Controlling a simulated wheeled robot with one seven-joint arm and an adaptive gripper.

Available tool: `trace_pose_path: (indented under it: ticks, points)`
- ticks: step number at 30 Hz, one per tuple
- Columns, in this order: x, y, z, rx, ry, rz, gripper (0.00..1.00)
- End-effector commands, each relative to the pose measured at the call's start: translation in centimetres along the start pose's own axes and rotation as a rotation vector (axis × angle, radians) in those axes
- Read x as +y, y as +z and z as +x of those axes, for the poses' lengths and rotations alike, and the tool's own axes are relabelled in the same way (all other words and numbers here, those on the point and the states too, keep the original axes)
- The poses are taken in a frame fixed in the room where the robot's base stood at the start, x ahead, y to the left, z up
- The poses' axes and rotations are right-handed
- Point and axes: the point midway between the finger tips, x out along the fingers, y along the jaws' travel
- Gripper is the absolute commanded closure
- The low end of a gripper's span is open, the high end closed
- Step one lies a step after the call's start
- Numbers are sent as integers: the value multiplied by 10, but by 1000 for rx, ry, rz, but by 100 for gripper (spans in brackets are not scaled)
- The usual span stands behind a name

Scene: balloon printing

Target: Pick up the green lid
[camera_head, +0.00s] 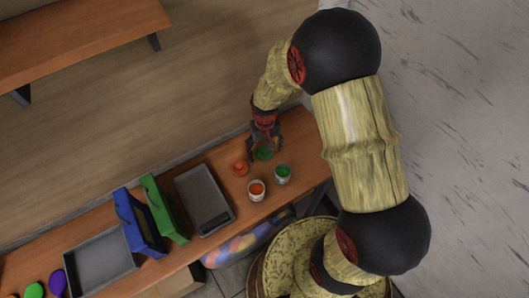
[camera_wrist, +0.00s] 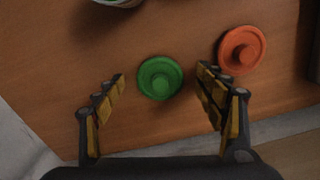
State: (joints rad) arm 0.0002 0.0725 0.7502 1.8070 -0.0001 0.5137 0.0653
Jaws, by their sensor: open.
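The green lid (camera_wrist: 160,78) lies flat on the wooden table in the wrist view, a round disc with a raised knob. My gripper (camera_wrist: 160,92) is open, its two yellow-padded fingers pointing at the lid, one on each side and apart from it. In the head view the green lid (camera_head: 264,153) shows partly beneath my gripper (camera_head: 264,148), near the table's far edge. An orange lid (camera_wrist: 242,50) lies just right of the right finger in the wrist view; it also shows in the head view (camera_head: 240,168).
A jar with green contents (camera_head: 282,174) and a jar with orange contents (camera_head: 257,190) stand near the lids. A grey tray (camera_head: 181,187), green holder (camera_head: 162,207), blue holder (camera_head: 137,222) and second tray (camera_head: 70,259) stand farther left on the table (camera_head: 222,158).

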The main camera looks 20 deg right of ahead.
Motion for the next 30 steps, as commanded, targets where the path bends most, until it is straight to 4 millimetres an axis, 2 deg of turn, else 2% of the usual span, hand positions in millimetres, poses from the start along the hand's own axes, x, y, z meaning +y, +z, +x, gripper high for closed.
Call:
trace_pose_path:
  ticks: [5,22,30]
  points:
    - [0,-1,-1,2,0,0,29]
    - [0,-1,-1,1,0,0,61]
    - [0,0,0,0,0,0,61]
